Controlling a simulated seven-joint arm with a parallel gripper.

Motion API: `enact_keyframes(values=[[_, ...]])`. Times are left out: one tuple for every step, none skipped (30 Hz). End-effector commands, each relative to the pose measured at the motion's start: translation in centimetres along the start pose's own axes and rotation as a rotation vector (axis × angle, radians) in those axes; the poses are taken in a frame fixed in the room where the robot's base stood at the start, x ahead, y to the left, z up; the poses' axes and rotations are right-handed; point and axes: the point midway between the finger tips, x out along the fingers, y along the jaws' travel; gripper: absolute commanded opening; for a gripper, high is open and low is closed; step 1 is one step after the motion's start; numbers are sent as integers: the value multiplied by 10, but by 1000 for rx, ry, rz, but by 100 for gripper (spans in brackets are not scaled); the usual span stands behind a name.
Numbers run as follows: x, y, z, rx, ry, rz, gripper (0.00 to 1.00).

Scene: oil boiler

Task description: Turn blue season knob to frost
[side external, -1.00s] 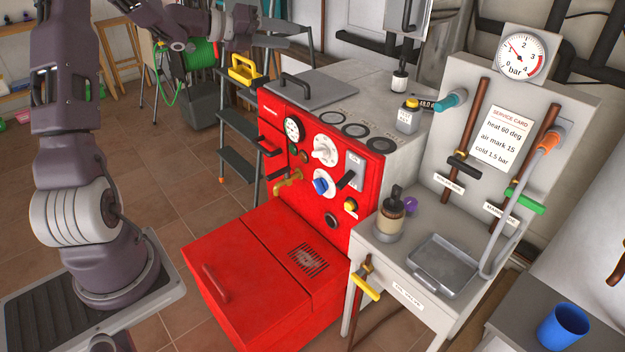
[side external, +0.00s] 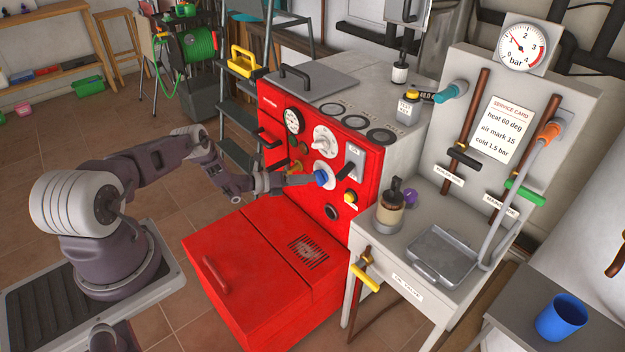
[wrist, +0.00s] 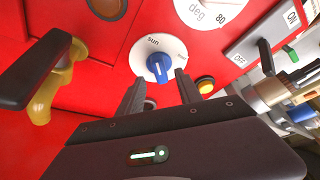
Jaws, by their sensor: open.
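The blue season knob (side external: 321,178) sits on a white round dial on the red boiler front. In the wrist view the knob (wrist: 159,66) shows a white pointer line, and "sun" is printed at the dial's upper left. A second label at the dial's right is too small to read surely. My gripper (side external: 300,180) is at the boiler front, just left of the knob. In the wrist view its two fingers (wrist: 160,88) are apart, one to each side below the knob. Whether they touch it I cannot tell.
A brass valve with a black lever (wrist: 45,75) juts out left of the knob. A white degree dial (side external: 325,140) is above it, an ON/OFF switch (side external: 350,168) to the right, and a yellow button (wrist: 205,85) close by. The red lower housing (side external: 265,260) projects below.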

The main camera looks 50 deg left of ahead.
Motion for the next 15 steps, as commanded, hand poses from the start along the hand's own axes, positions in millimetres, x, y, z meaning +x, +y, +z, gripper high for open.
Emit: enact_keyframes(values=[[10,-1,-1,3,1,-2,42],[15,-1,-1,4,0,-3,42],[20,0,-1,3,1,-1,42],[24,0,-1,2,1,0,42],[26,0,0,3,0,0,42],[30,0,0,2,0,-1,42],[32,0,0,0,0,-1,42],[33,-1,0,1,0,-1,42],[34,-1,0,0,0,-1,42],[35,-1,0,0,-1,0,42],[35,-1,0,-1,-1,0,42],[35,-1,0,-1,-1,0,42],[35,0,1,-1,-1,0,42],[35,0,1,-1,-1,0,42],[35,0,1,-1,-1,0,42]])
